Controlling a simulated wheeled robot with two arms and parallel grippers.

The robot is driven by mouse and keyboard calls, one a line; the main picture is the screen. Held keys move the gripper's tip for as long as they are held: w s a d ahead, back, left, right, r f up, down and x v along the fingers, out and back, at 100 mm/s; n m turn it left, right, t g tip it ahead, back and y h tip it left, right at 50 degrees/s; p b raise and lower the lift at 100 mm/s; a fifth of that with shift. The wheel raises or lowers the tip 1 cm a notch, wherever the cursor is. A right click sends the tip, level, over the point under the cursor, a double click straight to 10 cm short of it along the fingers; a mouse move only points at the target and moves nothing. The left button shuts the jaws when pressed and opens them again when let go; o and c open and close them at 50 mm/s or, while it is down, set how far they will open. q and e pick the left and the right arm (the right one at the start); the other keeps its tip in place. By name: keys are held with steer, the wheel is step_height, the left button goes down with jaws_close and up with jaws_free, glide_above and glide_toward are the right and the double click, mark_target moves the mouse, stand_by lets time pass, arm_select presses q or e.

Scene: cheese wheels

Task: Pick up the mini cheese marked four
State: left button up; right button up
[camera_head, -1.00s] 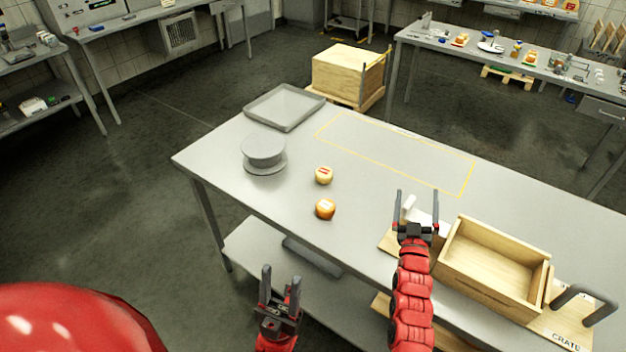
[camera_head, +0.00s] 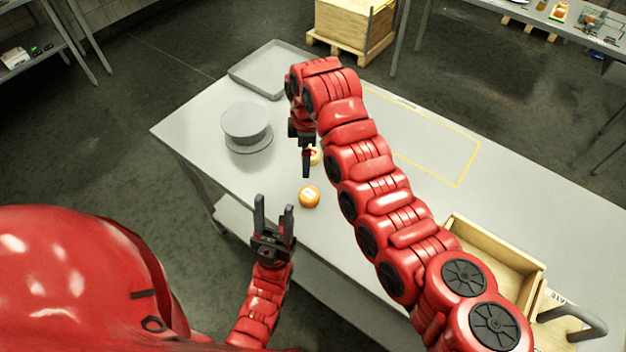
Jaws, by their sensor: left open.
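Two mini cheeses stand on the grey table (camera_head: 190,125). The orange cheese (camera_head: 309,197) is in full view, with a pale label on top that is too small to read. The paler yellow cheese (camera_head: 316,158) is mostly hidden behind my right gripper, and its mark cannot be read. My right gripper (camera_head: 306,174) points down right at the paler cheese; I cannot tell whether its fingers touch it or how far apart they are. My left gripper (camera_head: 273,203) is open and empty, at the table's near edge, left of and nearer than the orange cheese.
A grey round stand (camera_head: 246,122) is left of the cheeses, with a grey tray (camera_head: 240,75) behind it. A wooden crate (camera_head: 527,262) is at the right, partly behind my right arm. A yellow-outlined area (camera_head: 440,150) on the table looks clear.

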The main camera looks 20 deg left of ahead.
steer(key=b, duration=0.6)
glide_above(309, 193)
steer(key=shift+n+h, duration=0.3)
step_height(309, 193, down, 10)
steer(key=shift+a+r, duration=0.1)
steer(key=shift+a, duration=0.05)
steer(key=shift+f+p, duration=0.5)
steer(key=shift+p, duration=0.45)
steer(key=shift+s+f+p, duration=0.15)
steer(key=shift+f+p, duration=0.2)
steer(key=shift+p, duration=0.15)
steer(key=f+p, duration=0.1)
steer(key=f, duration=0.2)
steer(key=shift+d+f+p, duration=0.15)
steer(key=shift+d+p, duration=0.05)
steer(key=shift+p, duration=0.2)
steer(key=shift+f, duration=0.75)
steer(key=c, duration=1.4)
